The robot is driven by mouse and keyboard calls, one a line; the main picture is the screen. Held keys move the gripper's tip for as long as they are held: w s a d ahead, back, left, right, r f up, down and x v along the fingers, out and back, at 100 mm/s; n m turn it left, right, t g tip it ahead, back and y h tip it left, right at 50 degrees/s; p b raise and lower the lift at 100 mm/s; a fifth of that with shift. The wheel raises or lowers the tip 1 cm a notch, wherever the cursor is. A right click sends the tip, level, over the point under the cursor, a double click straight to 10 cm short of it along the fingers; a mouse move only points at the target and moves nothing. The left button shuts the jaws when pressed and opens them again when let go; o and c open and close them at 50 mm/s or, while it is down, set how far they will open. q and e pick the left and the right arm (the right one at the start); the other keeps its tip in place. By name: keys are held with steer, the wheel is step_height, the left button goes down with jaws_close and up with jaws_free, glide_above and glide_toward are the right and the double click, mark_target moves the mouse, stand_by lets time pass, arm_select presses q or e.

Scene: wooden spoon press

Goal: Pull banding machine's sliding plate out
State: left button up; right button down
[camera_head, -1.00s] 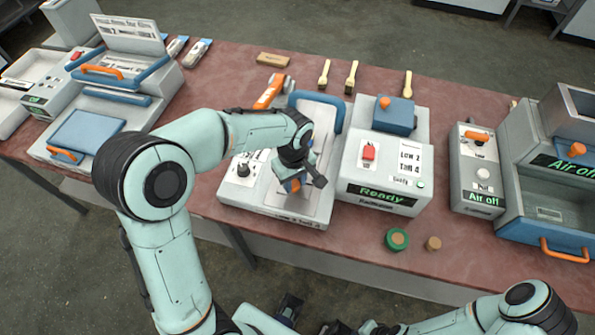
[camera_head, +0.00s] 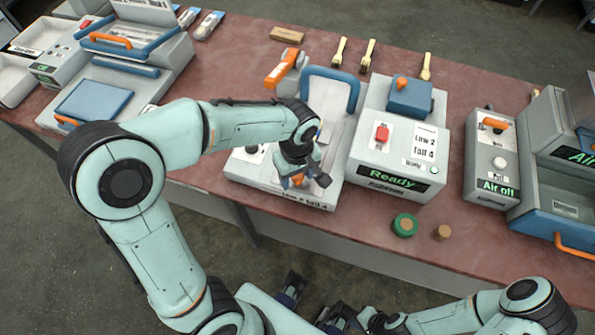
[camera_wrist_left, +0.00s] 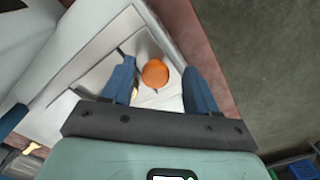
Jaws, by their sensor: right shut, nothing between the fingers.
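The banding machine has a pale base (camera_head: 240,170), a blue arched handle (camera_head: 355,95) and a light sliding plate (camera_head: 334,128). My left gripper (camera_head: 305,185) points down over the plate's front end. In the left wrist view, its two blue fingers (camera_wrist_left: 160,85) stand apart, with the round orange knob (camera_wrist_left: 155,73) between them; whether they touch it cannot be told. The knob (camera_head: 297,180) is partly hidden by the gripper in the head view. My right gripper (camera_head: 336,318) is shut and empty, low in front of the table.
A control box (camera_head: 395,150) reading "Ready" stands right of the plate. A green-rimmed disc (camera_head: 404,225) and a small wooden cylinder (camera_head: 442,232) lie near the front edge. Brushes (camera_head: 368,55) lie behind.

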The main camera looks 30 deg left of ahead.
arm_select(q)
steer(key=shift+w+r, duration=0.15)
steer(key=shift+r, duration=0.35)
step_height(320, 180, up, 12)
steer(key=p, duration=0.2)
steer(key=shift+r, duration=0.2)
arm_select(e)
steer(key=shift+w+r, duration=0.25)
steer(key=shift+r, duration=0.3)
steer(key=shift+w+r, duration=0.25)
steer(key=shift+r, duration=0.3)
steer(key=shift+s, duration=0.1)
